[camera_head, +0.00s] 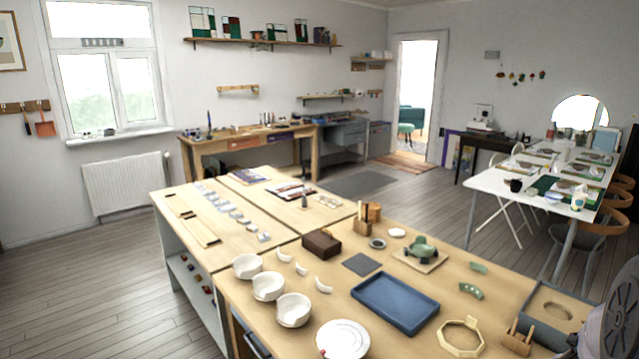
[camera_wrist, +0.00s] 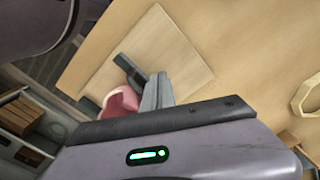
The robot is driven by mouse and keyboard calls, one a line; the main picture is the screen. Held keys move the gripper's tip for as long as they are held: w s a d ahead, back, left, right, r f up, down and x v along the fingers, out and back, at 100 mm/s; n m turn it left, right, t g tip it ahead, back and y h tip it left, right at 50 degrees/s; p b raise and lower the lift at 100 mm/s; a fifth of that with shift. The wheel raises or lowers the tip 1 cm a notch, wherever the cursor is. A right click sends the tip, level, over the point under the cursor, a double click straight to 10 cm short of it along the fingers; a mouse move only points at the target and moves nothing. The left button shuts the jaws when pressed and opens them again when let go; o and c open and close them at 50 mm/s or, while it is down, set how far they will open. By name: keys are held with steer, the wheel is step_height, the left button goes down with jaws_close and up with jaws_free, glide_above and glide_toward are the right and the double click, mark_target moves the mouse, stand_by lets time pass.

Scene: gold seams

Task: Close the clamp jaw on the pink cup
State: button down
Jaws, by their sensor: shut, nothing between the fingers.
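The pink cup (camera_wrist: 121,102) shows in part in the wrist view, low left of centre. My gripper's body hides its lower part. A dark, narrow piece (camera_wrist: 129,70), which looks like the clamp jaw, lies just above it over a pale wooden board (camera_wrist: 185,62). I cannot tell whether that piece touches the cup. My gripper (camera_wrist: 158,88) shows as light grey fingers, shut and empty, close to the right of the cup. I cannot make out the pink cup in the head view.
In the head view the bench holds a blue tray (camera_head: 396,318), white bowls (camera_head: 293,320), a green object (camera_head: 421,248) on a board and an octagonal wooden frame (camera_head: 461,349). That frame seems to appear at the wrist view's right edge (camera_wrist: 304,97). Shelving (camera_wrist: 22,112) lies below left.

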steer(key=shift+s+d, duration=0.15)
steer(key=shift+s+d, duration=1.25)
steer(key=shift+s, duration=0.2)
steer(key=shift+w, duration=0.1)
steer(key=shift+w+a, duration=0.35)
steer(key=shift+a, duration=0.05)
step_height(320, 180, up, 9)
steer(key=p, duration=0.7)
steer(key=shift+r, duration=0.1)
